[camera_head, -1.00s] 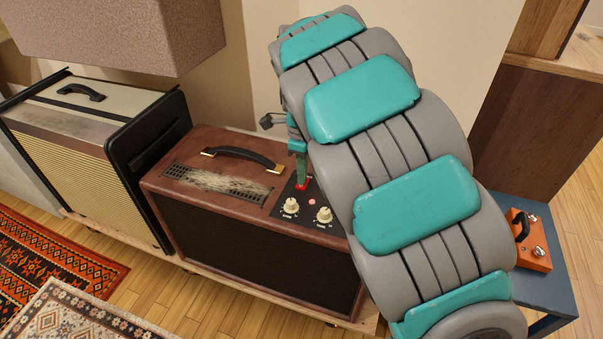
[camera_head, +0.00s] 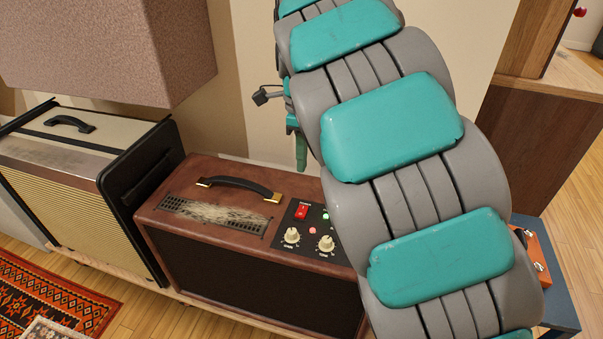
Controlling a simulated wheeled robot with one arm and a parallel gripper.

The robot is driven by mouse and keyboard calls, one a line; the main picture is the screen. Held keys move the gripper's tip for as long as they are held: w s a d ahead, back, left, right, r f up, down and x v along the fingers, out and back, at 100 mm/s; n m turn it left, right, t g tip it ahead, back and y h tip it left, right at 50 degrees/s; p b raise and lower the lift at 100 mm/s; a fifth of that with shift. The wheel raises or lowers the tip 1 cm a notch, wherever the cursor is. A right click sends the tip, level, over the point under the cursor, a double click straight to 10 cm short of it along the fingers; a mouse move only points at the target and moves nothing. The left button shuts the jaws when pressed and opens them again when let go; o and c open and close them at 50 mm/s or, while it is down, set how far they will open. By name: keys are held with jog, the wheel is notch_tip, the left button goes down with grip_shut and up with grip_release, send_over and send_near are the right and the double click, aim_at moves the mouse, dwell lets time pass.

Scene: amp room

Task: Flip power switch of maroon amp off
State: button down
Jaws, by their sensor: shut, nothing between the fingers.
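The maroon amp (camera_head: 200,258) stands at the centre with a black handle on top. Its black control panel carries a red power switch (camera_head: 301,211), two cream knobs, a red light (camera_head: 312,231) and a small green light (camera_head: 326,216). Which way the switch is tipped is too small to tell. My gripper (camera_head: 301,160) shows as teal fingers pointing down, shut and empty. In the picture it is above the switch, apart from it. My arm hides the right end of the amp and part of the gripper.
A cream amp (camera_head: 60,175) stands to the left, below a large speckled brown box (camera_head: 110,50). An orange case (camera_head: 537,255) lies on a blue table (camera_head: 562,305) at the right, partly behind my arm. Rugs cover the floor at lower left.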

aim_at(300, 213)
jog(key=shift+r, duration=0.6)
jog(key=shift+a, duration=0.1)
jog(key=shift+w+d+r+g+b, duration=0.1)
jog(key=shift+w+d+g+b, duration=0.15)
jog(key=shift+g, duration=0.35)
jog(key=f, duration=0.4)
jog(key=s+f, duration=0.1)
jog(key=f, duration=0.4)
jog(key=f+p, duration=0.1)
jog(key=f, duration=0.4)
jog(key=shift+s+a, duration=0.25)
jog(key=shift+a, duration=0.1)
